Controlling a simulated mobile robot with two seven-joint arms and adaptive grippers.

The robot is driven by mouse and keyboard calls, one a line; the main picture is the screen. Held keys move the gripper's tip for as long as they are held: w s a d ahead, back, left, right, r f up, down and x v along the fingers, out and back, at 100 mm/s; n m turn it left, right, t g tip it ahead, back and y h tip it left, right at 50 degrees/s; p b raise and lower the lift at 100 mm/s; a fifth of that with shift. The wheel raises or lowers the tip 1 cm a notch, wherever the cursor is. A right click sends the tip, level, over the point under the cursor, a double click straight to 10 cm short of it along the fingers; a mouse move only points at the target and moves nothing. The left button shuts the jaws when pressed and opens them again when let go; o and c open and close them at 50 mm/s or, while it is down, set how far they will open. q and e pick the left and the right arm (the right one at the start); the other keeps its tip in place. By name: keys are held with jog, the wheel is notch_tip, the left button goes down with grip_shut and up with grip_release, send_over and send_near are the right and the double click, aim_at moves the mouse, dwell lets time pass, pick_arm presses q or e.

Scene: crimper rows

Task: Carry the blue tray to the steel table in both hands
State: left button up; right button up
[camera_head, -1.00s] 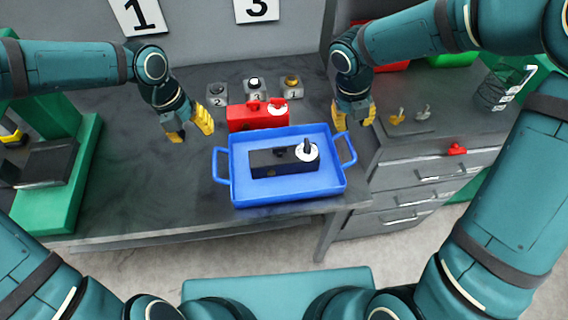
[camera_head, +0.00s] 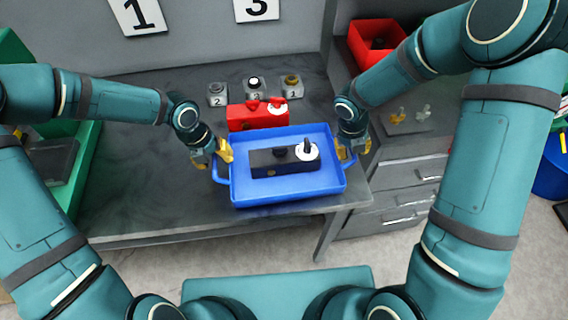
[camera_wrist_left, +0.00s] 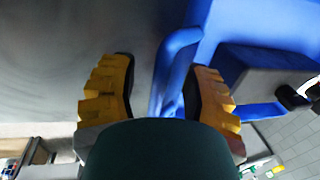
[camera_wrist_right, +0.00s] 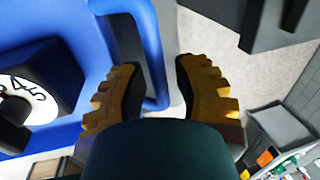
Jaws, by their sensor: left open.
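The blue tray (camera_head: 240,190) lies flat on the dark grey worktop (camera_head: 140,170) near its front edge. It holds a dark block (camera_head: 270,167) with a white dial and black knob. My left gripper (camera_head: 212,157) is open at the tray's left handle; in the left wrist view the handle (camera_wrist_left: 170,75) runs between the spread fingers. My right gripper (camera_head: 347,153) is at the right handle; in the right wrist view its fingers are apart with the handle (camera_wrist_right: 151,55) between them, closer to the left finger. I cannot tell which surface is the steel table.
A red block (camera_head: 250,117) stands just behind the tray. Several small numbered grey stands (camera_head: 217,99) sit behind that. A grey drawer unit (camera_head: 400,195) is at the right, with a red bin (camera_head: 372,35) further back. The worktop left of the tray is clear.

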pick_arm(q)
jog(key=c, duration=0.6)
pick_arm(e)
grip_shut()
pick_arm(q)
grip_shut()
jog(key=shift+w+r, duration=0.1)
jog(key=shift+r, duration=0.15)
pick_arm(e)
jog(key=shift+w+r, duration=0.1)
jog(key=shift+r, duration=0.15)
